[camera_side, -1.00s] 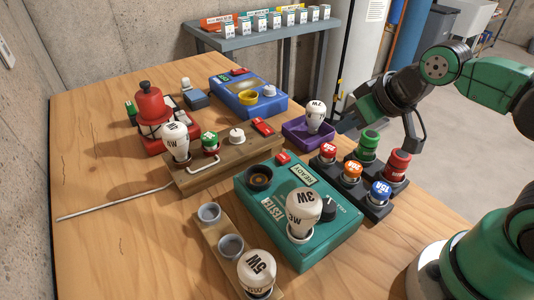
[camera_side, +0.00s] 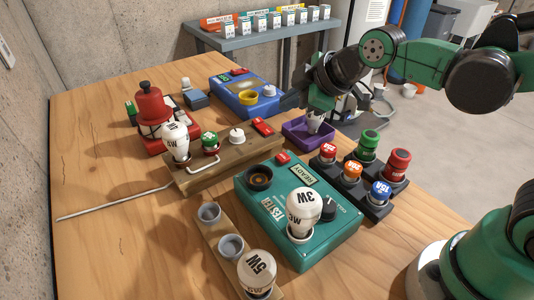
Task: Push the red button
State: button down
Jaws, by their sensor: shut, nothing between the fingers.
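Several small red pieces could be the red button. One red rectangular piece (camera_side: 262,126) sits at the right end of the wooden block (camera_side: 225,158). Another red piece (camera_side: 283,158) is on the back edge of the teal tester box (camera_side: 262,212), and a third (camera_side: 239,71) is on the back of the blue box (camera_side: 245,106). My gripper (camera_side: 292,101) is above and behind the purple tray (camera_side: 296,133), right of the blue box. It is shut and empty, apart from the red pieces. It partly hides the bulb (camera_side: 315,123) in the tray.
A 4W bulb (camera_side: 174,139) stands on the wooden block and a 3W bulb (camera_side: 303,212) on the tester. Coloured fuses stand in a dark rack (camera_side: 374,207) at right. A red lantern (camera_side: 150,106) stands back left. The table's left front is clear except for a thin rod (camera_side: 115,204).

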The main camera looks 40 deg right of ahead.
aim_at(287, 158)
jog(key=shift+f, duration=4.35)
jog(key=shift+f, duration=0.1)
jog(key=shift+f, duration=0.35)
jog(key=shift+f, duration=0.45)
jog(key=shift+r, duration=0.9)
jog(key=shift+r, duration=2.5)
